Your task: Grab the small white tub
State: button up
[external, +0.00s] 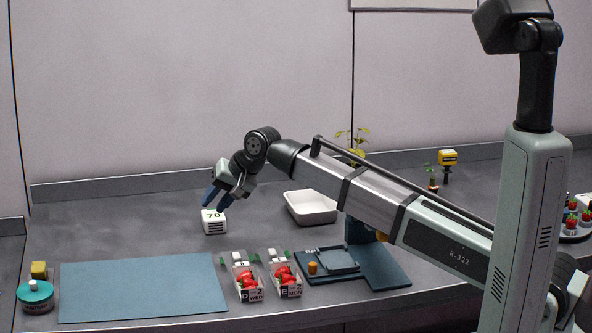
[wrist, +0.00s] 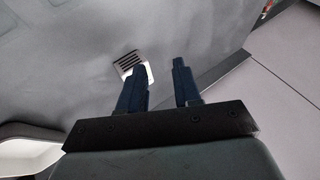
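A white, open, shallow tub (external: 311,220) stands on the grey counter right of my gripper in the external view. Part of a white rim, likely this tub (wrist: 25,150), shows at the lower left of the wrist view. My gripper (external: 215,203) is tilted down, with its two dark blue fingers apart and nothing between them. In the wrist view my gripper (wrist: 160,68) is also open. A small white block marked 70 (external: 214,226) sits just below the fingertips; the wrist view shows its slotted side (wrist: 129,61) beyond the left finger, partly hidden by it.
Two clear punnets of strawberries (external: 249,293) stand at the front. A teal mat (external: 145,290) lies to their left, and a dark blue board (external: 380,275) with a tray lies to their right. A green-lidded jar (external: 35,298) stands front left. The back-left counter is clear.

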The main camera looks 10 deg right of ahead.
jog(key=w+d+r+h, duration=0.2)
jog(key=w+d, duration=0.1)
jog(key=d, duration=0.8)
jog(key=w+d+r+h, duration=0.1)
jog(key=w+d, duration=0.3)
jog(key=d, duration=0.7)
jog(key=w+d+r+h, duration=0.2)
jog(key=w+d, duration=0.1)
jog(key=d, duration=0.9)
send_near(311, 208)
jog(key=shift+n, duration=0.3)
jog(key=d, duration=0.1)
jog(key=w+d, duration=0.1)
jog(key=d, duration=0.2)
jog(key=shift+w+d+f, duration=0.2)
jog(key=shift+w+d, duration=0.05)
jog(key=shift+w, duration=0.15)
jog(key=shift+a+f, duration=0.15)
jog(key=shift+f, duration=0.55)
jog(key=shift+s+x, duration=0.15)
jog(key=shift+x, duration=0.8)
jog(key=shift+s+x, duration=0.2)
jog(key=shift+x, duration=0.75)
jog(key=shift+a+f, duration=0.1)
jog(key=shift+f, duration=0.3)
grip_shut()
